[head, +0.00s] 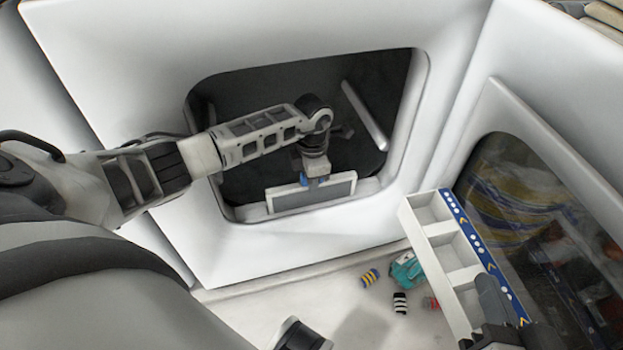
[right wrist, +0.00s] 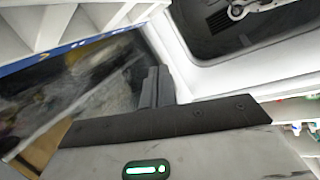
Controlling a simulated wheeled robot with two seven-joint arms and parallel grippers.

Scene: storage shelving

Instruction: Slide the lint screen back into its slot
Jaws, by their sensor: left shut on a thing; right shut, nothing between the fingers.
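The lint screen (head: 335,192), a flat panel with a pale frame and grey mesh, stands roughly upright at the lower lip of the dryer opening (head: 421,90). My left gripper (head: 316,181) is inside the opening and shut on the screen's top edge. The slot is hidden, so I cannot tell whether the screen's lower edge is in it. My right gripper (head: 492,298) is at the lower right beside a white compartment tray. It is shut and empty, and its fingers (right wrist: 155,88) show in the right wrist view.
The white compartment tray (head: 415,212) with a blue label strip stands before a second door with a dark window (head: 530,205). Small striped items (head: 370,277) and a teal item (head: 407,270) lie on the pale floor. A pale bar (head: 365,117) slants inside the opening.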

